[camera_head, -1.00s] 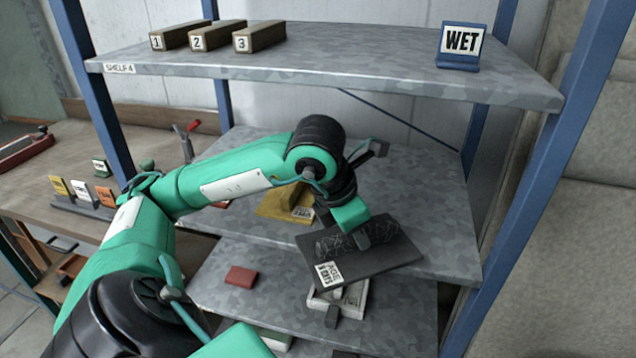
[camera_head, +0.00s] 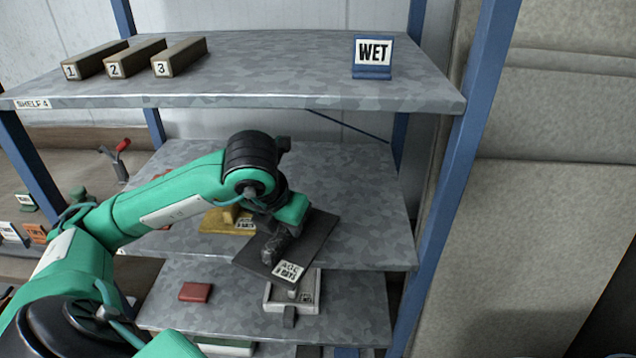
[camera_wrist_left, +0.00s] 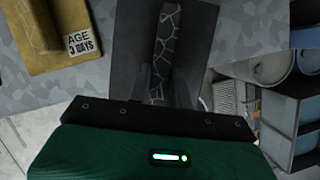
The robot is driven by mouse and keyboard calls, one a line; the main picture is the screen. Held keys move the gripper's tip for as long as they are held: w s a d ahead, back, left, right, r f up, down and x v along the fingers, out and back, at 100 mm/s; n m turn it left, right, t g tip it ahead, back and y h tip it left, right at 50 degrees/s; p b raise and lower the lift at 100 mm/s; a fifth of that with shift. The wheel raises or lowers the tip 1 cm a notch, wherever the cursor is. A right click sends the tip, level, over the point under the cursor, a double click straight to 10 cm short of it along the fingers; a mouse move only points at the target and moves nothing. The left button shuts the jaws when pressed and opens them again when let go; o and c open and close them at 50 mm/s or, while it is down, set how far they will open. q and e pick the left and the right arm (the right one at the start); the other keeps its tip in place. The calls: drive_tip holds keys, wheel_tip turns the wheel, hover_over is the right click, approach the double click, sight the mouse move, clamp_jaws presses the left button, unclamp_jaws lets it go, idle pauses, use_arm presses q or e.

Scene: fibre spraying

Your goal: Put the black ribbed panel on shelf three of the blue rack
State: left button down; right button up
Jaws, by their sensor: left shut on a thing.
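The black ribbed panel (camera_head: 318,236) is a dark flat plate with a raised, pale-veined rib and a white age label. My left gripper (camera_head: 284,232) is shut on its rib; the fingers stand either side of the rib in the left wrist view (camera_wrist_left: 168,88). The panel is over the front part of the shelf just below the one marked SHELF 4, and its labelled corner juts past the front edge. I cannot tell whether it touches the shelf. The blue rack (camera_head: 460,160) has grey mottled shelves. My right gripper is not in view.
A yellow panel (camera_head: 212,222) lies left of the black panel on the same shelf. The lower shelf holds a red block (camera_head: 195,292) and a pale tray (camera_head: 272,304). The top shelf holds numbered blocks (camera_head: 125,58) and a WET sign (camera_head: 372,56). Shelf room right of the panel is clear.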

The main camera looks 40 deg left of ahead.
use_arm(q)
drive_tip(key=w+p, duration=0.1)
drive_tip(key=w, duration=0.2)
drive_tip(key=w+a+p, duration=0.1)
drive_tip(key=w, duration=0.2)
drive_tip(key=w+p, duration=0.1)
drive_tip(key=w, duration=0.3)
drive_tip(key=shift+w+a+r, duration=0.1)
drive_tip(key=shift+a+r, duration=0.15)
drive_tip(key=w, duration=0.1)
drive_tip(key=w+p, duration=0.1)
drive_tip(key=w, duration=0.3)
drive_tip(key=shift+a+f, duration=0.15)
drive_tip(key=shift+a, duration=0.25)
drive_tip(key=shift+f+p, duration=0.85)
drive_tip(key=shift+f, duration=0.95)
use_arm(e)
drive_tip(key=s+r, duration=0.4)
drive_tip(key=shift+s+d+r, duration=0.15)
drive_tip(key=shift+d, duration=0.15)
use_arm(q)
drive_tip(key=shift+f, duration=0.1)
drive_tip(key=c, duration=1.3)
unclamp_jaws()
